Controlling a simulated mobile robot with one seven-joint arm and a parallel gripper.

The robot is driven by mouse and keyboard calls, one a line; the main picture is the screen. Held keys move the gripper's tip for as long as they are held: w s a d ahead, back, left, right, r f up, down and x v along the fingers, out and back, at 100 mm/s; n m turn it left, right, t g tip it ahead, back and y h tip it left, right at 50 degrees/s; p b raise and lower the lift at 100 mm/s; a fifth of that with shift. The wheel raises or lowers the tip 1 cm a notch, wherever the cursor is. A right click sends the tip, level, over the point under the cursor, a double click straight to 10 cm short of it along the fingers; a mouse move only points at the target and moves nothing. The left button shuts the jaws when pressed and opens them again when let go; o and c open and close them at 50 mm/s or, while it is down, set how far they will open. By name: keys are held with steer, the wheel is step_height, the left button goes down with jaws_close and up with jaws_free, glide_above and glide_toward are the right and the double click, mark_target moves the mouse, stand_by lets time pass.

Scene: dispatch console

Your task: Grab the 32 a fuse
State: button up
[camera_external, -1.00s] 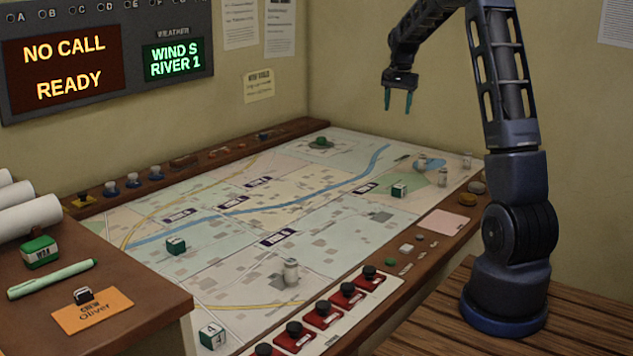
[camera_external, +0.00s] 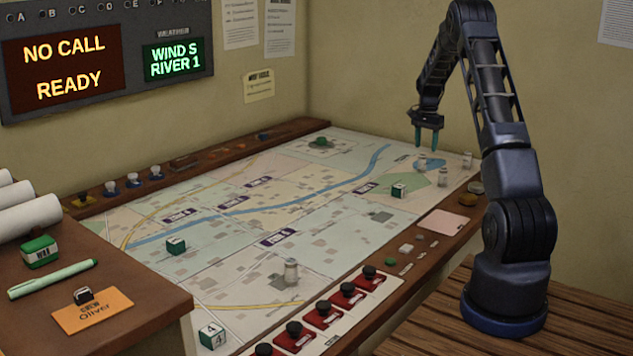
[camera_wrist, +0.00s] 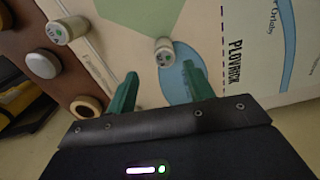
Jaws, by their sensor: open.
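I cannot read a 32 A label on any. My gripper (camera_external: 428,143) is open and empty above the lake. In the wrist view, one cylinder (camera_wrist: 163,48) lies ahead of my gripper (camera_wrist: 160,74), nearer the right finger.
The map (camera_external: 330,235) has green-and-white blocks on it, including one (camera_external: 398,191) near the gripper. The wooden ledge (camera_external: 455,240) carries round knobs, with red switches (camera_external: 323,313) towards the front. Walls stand close behind the map's far end.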

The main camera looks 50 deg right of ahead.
mark_target(421, 172)
steer(key=shift+w+a+f, duration=0.1)
steer(key=shift+w+f, duration=0.05)
steer(key=shift+f, duration=1.15)
steer(key=shift+w+a+f, duration=0.1)
steer(key=shift+w+f, duration=0.05)
steer(key=shift+f, duration=1.1)
steer(key=shift+w+a+f, duration=0.1)
steer(key=shift+w+f, duration=0.05)
steer(key=shift+f, duration=1.15)
steer(key=c, duration=1.1)
steer(key=shift+r, duration=0.15)
